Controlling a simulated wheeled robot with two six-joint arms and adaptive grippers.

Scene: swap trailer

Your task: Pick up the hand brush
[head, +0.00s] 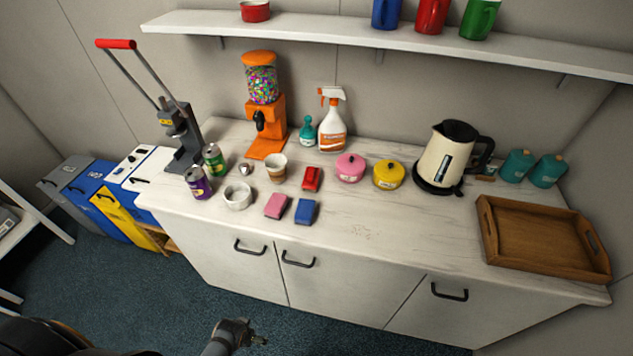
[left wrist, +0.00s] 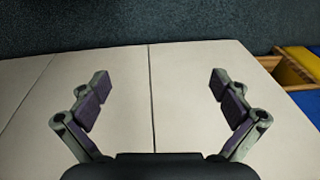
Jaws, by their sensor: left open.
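I cannot clearly make out a hand brush in either view. A small brownish item (head: 488,172), partly hidden beside the kettle, is too small to identify. A small red object (head: 311,178) lies mid-counter, and its kind is also unclear. My left gripper (head: 246,334) is low in front of the cabinets, below the counter top. In the left wrist view my left gripper (left wrist: 160,85) is open with nothing between its fingers, facing pale cabinet panels and the carpet. My right gripper is not in view.
The white counter (head: 390,230) holds a kettle (head: 447,155), a wooden tray (head: 540,237), a pink sponge (head: 276,205), a blue sponge (head: 305,210), cans, and a spray bottle (head: 332,125). A shelf (head: 340,43) hangs above. Bins (head: 115,205) stand at left. The counter's front middle is clear.

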